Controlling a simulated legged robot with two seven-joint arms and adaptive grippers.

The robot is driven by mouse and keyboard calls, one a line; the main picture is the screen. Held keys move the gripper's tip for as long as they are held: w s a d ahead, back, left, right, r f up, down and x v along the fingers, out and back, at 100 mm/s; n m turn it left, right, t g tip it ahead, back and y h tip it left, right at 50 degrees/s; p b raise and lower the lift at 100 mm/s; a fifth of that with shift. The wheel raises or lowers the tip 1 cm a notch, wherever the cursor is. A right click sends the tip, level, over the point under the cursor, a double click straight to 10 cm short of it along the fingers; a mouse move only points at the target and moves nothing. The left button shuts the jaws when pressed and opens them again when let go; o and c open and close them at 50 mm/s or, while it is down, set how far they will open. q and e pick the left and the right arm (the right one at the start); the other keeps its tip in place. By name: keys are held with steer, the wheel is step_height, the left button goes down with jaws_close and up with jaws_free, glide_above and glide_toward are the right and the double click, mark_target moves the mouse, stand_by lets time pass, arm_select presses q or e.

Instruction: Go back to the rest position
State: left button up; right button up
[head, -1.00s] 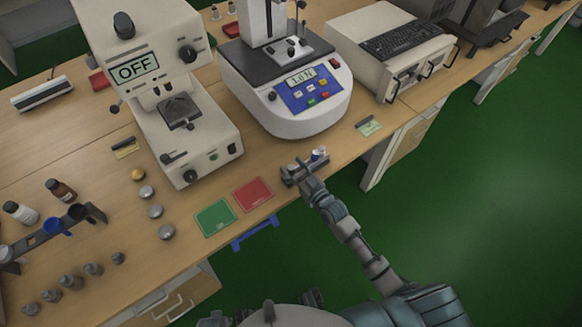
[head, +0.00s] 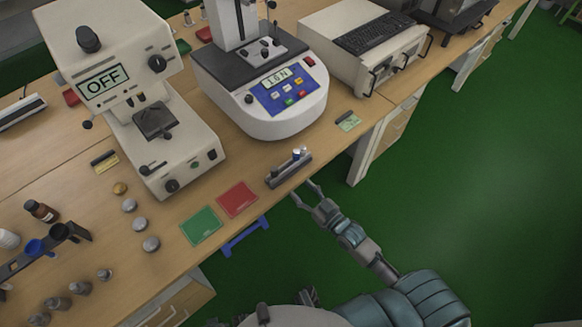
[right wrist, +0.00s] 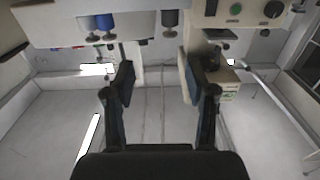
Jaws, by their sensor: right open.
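My right gripper (head: 304,191) is open and empty, just off the table's front edge. A small grey rack (head: 281,177) holding small parts stands on the table edge just beyond its fingertips, apart from them. In the right wrist view, the two spread fingers of this gripper (right wrist: 158,80) have nothing between them. I cannot make out my left gripper in these views.
A force tester (head: 290,122) with a lit display and a white device reading OFF (head: 200,135) stand behind. A green card (head: 201,226) and a red card (head: 238,200) lie near the front edge, above a blue handle (head: 246,238). Green floor is free at right.

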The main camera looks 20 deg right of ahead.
steer(key=s+f+m+g+h+p, duration=0.15)
steer(key=s+f+g, duration=0.25)
steer(key=f, duration=0.8)
steer(key=s+f+g+h, duration=0.3)
steer(key=s+f+g, duration=0.1)
steer(key=f, duration=0.7)
arm_select(q)
steer(key=s+f, duration=0.1)
steer(key=s+a+f+p, duration=0.1)
steer(key=f, duration=0.1)
steer(key=shift+s, duration=0.1)
arm_select(e)
steer(key=s+f+g, duration=0.3)
steer(key=s+f, duration=0.4)
steer(key=s, duration=0.2)
steer(key=s+f+g+h, duration=0.1)
steer(key=s+f+g, duration=0.3)
steer(key=s+f, duration=0.3)
steer(key=s, duration=0.3)
steer(key=shift+s+a+f, duration=0.25)
steer(key=shift+f, duration=0.15)
arm_select(q)
steer(key=shift+d, duration=0.2)
arm_select(e)
steer(key=shift+d+h, duration=0.15)
steer(key=shift+h, duration=0.1)
arm_select(q)
steer(key=shift+a, duration=0.15)
arm_select(e)
steer(key=shift+o, duration=0.2)
